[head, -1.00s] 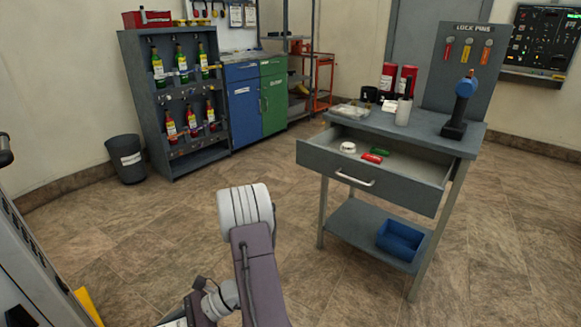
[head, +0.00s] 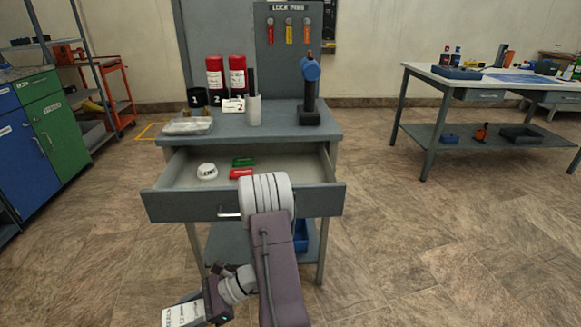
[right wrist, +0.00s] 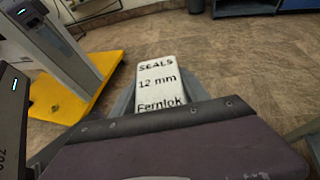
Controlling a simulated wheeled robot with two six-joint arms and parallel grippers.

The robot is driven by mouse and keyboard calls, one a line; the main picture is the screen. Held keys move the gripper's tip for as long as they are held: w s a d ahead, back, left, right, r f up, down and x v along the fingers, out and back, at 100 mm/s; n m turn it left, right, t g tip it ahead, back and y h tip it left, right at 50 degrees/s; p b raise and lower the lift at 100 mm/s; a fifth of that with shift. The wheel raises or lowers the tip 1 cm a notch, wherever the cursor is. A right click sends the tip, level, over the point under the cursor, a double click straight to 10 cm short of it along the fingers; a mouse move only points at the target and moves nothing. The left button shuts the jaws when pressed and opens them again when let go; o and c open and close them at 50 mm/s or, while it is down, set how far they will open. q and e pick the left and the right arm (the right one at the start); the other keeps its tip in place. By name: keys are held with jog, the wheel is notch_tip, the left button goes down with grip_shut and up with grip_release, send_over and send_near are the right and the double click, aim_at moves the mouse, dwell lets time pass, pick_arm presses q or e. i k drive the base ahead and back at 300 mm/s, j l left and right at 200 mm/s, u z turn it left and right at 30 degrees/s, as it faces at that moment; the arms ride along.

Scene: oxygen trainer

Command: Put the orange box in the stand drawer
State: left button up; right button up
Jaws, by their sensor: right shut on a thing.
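The stand (head: 320,125) is straight ahead in the head view, with its drawer (head: 175,207) pulled open towards me. My right gripper (head: 200,310) is low in front of the stand, left of the drawer handle and outside the drawer. It is shut on a box (head: 182,315) with a white label on top; in the right wrist view the box's label (right wrist: 157,80) reads "SEALS 12 mm Fernlok". No orange shows on the box, and its sides are hidden. My right forearm covers part of the drawer front. My left gripper is out of view.
In the drawer lie a white round container (head: 207,171), a green item (head: 243,162) and a red item (head: 240,174), with bare floor around them. A clear tray (head: 188,126) and red cylinders (head: 237,73) stand on top. A workbench (head: 490,85) is at right.

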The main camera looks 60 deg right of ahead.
aim_at(303, 174)
jog(key=i+z, duration=0.3)
jog(key=z, duration=0.15)
jog(key=i+j+z, duration=0.15)
jog(key=i+z, duration=0.15)
jog(key=z, duration=0.15)
jog(key=i+j+z, duration=0.2)
jog(key=z, duration=0.25)
jog(key=i+j+z, duration=0.3)
jog(key=z, duration=0.15)
jog(key=i+j+z, duration=0.15)
jog(key=j+z, duration=0.3)
jog(key=i+j+z, duration=0.1)
jog(key=j+z, duration=1.2)
